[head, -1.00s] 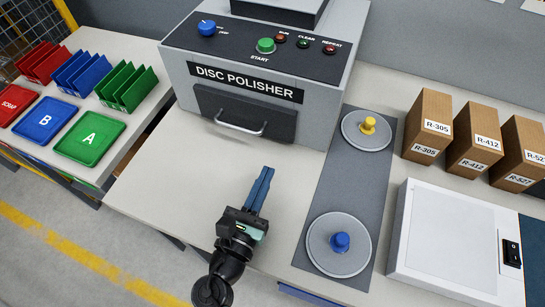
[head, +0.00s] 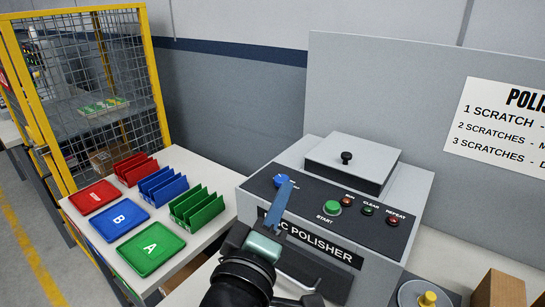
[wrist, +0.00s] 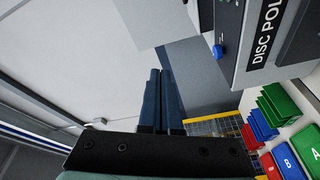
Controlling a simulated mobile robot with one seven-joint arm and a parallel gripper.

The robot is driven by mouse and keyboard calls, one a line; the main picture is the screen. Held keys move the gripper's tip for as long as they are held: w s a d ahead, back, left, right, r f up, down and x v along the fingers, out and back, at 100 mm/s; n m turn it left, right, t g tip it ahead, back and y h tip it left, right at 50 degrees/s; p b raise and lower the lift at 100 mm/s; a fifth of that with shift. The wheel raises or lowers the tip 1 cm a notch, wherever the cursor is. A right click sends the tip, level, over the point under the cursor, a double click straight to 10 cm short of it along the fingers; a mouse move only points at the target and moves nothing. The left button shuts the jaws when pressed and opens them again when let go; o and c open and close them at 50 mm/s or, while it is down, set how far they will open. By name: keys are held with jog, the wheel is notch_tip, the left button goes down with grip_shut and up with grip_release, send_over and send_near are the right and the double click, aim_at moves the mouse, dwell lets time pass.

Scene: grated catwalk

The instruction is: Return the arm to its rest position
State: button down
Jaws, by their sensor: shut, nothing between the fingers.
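My gripper (head: 283,190) is raised in front of the disc polisher (head: 318,246) in the head view, with its blue fingers pointing up and hiding part of the machine's label. In the wrist view the blue fingers (wrist: 162,75) lie side by side, shut with nothing between them. Beyond them the wrist view shows wall and ceiling, tilted, with the polisher (wrist: 240,70) at the upper right. My forearm hides part of the polisher's front. I cannot tell whether the gripper is apart from the machine by much.
Left of the polisher, a table holds red, blue (head: 119,218) and green trays (head: 151,248) with matching racks (head: 196,205). A yellow-framed mesh cage (head: 125,70) stands behind it. A disc with a yellow knob (head: 428,298) and a cardboard box (head: 497,290) are at the lower right.

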jog(key=s+r+m+t+y+p, duration=0.1)
jog(key=s+r+m+t+y, duration=0.2)
jog(key=r, duration=1.3)
jog(key=s+a+r+m+t+y+p, duration=0.1)
jog(key=s+r+m+t+y, duration=0.2)
jog(key=r, duration=1.3)
jog(key=s+m+t, duration=0.3)
jog(key=s, duration=0.3)
jog(key=shift+s+a+r+m+t, duration=0.3)
jog(key=shift+s+r+m, duration=0.1)
